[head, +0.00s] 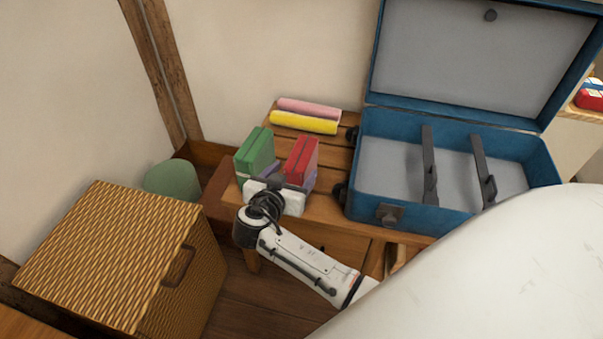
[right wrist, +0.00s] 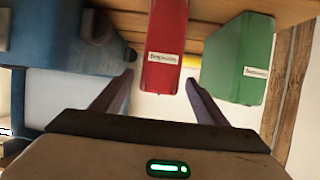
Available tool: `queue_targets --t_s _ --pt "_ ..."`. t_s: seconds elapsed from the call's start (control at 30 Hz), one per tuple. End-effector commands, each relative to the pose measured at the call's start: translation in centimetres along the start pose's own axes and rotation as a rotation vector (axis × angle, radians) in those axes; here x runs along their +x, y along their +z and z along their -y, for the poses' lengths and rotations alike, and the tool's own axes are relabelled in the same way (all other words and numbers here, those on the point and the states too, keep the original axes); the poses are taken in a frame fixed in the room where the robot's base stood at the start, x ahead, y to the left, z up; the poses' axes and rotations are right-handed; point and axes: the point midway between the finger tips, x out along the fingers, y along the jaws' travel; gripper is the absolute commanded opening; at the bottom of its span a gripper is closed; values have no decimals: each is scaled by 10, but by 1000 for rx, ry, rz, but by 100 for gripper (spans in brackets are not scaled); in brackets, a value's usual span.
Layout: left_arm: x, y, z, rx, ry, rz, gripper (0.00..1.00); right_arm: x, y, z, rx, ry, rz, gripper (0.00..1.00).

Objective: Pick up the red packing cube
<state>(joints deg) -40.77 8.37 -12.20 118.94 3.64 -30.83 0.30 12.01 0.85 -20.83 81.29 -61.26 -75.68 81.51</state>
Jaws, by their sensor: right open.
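The red packing cube (head: 301,158) stands upright on the wooden bench, beside a green packing cube (head: 255,152). My right gripper (head: 283,180) is at the near side of the two cubes, its jaws open. In the right wrist view the red cube (right wrist: 166,47) with a white label lies between and beyond the two open fingers (right wrist: 160,95). The green cube (right wrist: 240,58) is outside the finger on the right of that view. I cannot tell whether a finger touches the red cube. My left gripper is not in view.
An open, empty-looking blue suitcase (head: 362,180) with dark straps sits right of the cubes. Pink (head: 309,107) and yellow (head: 304,123) rolls lie behind them on the bench (head: 325,212). A wicker basket (head: 110,250) and a green rounded object (head: 172,180) are at left.

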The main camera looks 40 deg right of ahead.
Motion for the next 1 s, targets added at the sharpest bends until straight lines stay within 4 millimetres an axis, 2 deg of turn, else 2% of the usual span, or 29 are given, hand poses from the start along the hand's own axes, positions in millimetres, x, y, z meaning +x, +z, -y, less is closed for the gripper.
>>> queue_targets --t_s 0.1,0.27,0.53,0.67,0.87,1.0 --pt "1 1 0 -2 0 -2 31 15 0 0 -2 -1 0 67" --pt "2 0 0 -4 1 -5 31 27 -1 0 -2 -1 1 67" --pt "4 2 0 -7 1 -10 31 65 -3 -1 -3 -2 2 67" --pt "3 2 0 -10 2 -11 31 72 -3 -1 -2 -3 3 67" --pt "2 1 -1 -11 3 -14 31 72 -3 -1 -2 -4 4 67" --pt "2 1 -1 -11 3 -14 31 71 -3 -1 -3 -4 4 44"
